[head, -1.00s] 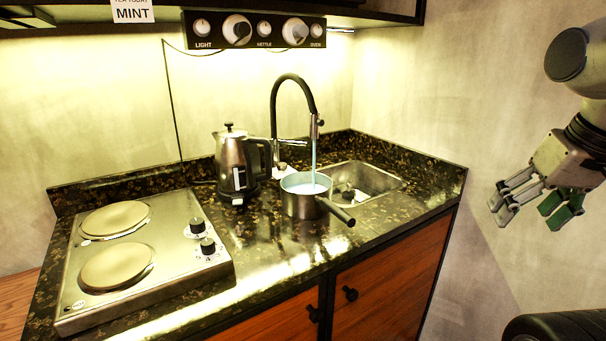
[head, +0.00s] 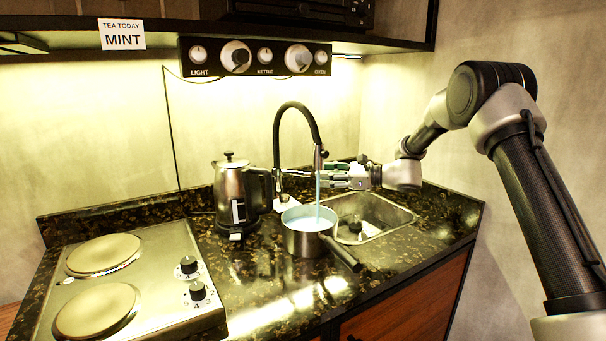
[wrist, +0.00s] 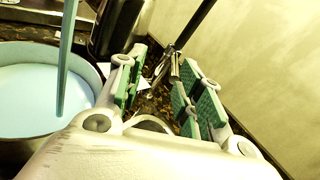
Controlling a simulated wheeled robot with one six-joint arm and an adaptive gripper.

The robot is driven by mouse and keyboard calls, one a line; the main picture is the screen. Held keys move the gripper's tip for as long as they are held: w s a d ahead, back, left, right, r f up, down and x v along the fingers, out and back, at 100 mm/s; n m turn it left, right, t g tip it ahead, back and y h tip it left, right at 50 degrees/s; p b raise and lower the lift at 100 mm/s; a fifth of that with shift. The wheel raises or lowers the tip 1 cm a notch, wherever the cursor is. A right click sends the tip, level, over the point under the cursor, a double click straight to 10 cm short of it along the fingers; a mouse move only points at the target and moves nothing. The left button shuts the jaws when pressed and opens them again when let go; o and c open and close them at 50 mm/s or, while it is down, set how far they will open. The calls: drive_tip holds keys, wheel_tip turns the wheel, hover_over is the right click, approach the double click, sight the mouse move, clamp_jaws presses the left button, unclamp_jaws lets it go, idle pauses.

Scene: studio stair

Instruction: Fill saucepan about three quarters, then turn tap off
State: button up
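The saucepan (head: 304,240) stands at the left edge of the sink, its dark handle pointing to the lower right. Pale blue water (wrist: 30,100) fills a good part of it in the wrist view; the exact level is hard to judge. The tap (head: 318,155) is running, and a thin blue stream (head: 317,190) falls into the pan. My gripper (head: 328,178) is behind the stream, close to the tap's lever (head: 296,172). In the wrist view my gripper (wrist: 160,90) has its green-padded fingers apart, with the dark tap stem (wrist: 190,30) beyond them. Contact with the lever cannot be made out.
A kettle (head: 232,200) stands left of the tap. A two-plate hob (head: 150,290) is at the left. The sink basin (head: 385,217) lies under my gripper and right of the pan. A knob panel (head: 262,57) hangs above, with a sign reading "TEA TODAY MINT" (head: 122,34).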

sight(301, 174)
drive_tip(key=shift+m+t+y, duration=0.4)
drive_tip(key=shift+m+t, duration=0.2)
drive_tip(key=shift+m, duration=0.3)
drive_tip(key=w+a, duration=0.2)
drive_tip(key=w+a+f, duration=0.1)
drive_tip(key=w+a, duration=0.1)
drive_tip(key=a, duration=0.1)
drive_tip(key=w+a+f, duration=0.1)
drive_tip(key=w+a, duration=0.1)
drive_tip(key=a, duration=0.1)
drive_tip(key=shift+a, duration=0.1)
drive_tip(key=shift+c, duration=0.3)
clamp_jaws()
